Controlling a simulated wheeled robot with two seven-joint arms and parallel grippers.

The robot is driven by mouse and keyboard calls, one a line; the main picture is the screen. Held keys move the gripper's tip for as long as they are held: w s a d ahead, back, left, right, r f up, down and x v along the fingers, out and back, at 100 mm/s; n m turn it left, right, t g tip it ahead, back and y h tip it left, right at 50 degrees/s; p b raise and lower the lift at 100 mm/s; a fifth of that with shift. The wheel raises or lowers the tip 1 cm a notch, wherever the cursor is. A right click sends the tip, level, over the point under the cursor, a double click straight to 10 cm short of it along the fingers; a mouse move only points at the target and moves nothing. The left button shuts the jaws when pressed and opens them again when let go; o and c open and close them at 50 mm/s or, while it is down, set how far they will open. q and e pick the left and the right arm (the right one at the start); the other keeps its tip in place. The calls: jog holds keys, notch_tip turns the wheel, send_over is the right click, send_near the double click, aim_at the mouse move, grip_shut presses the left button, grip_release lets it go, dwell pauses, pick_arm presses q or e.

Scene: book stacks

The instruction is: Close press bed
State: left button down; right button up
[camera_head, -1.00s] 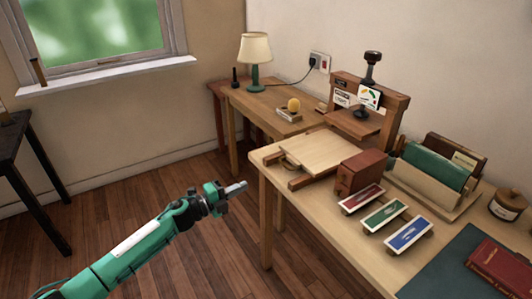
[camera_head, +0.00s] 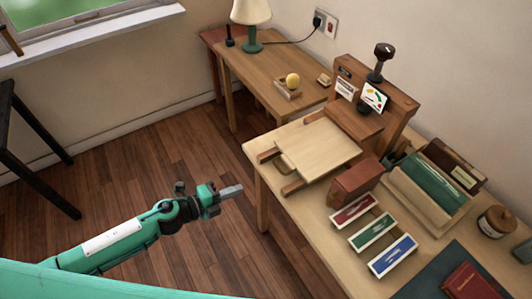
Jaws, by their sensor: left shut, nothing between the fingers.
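The press bed (camera_head: 318,150) is a pale wooden board on two darker rails, with a small tab at its front left edge. It is slid out to the left of the wooden press (camera_head: 378,97), which has a dark knob on top. A gap below the press's upper plate shows at the bed's far edge. My left gripper (camera_head: 233,191) is shut and empty. It is over the floor, left of the table's edge and apart from the bed. My right gripper is not in view.
On the table (camera_head: 290,206) are a red-brown block (camera_head: 355,181), several coloured trays (camera_head: 372,231), a rack with green folders (camera_head: 433,184), a jar (camera_head: 496,221) and a red book (camera_head: 470,283). A side table with a lamp (camera_head: 250,18) stands behind.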

pick_arm(q)
jog(key=p+x, duration=0.1)
jog(key=x, duration=0.3)
jog(key=p+x, duration=0.1)
jog(key=x, duration=0.8)
jog(key=shift+d+r+p, duration=0.15)
jog(key=shift+d+p, duration=0.25)
jog(key=shift+d, duration=0.1)
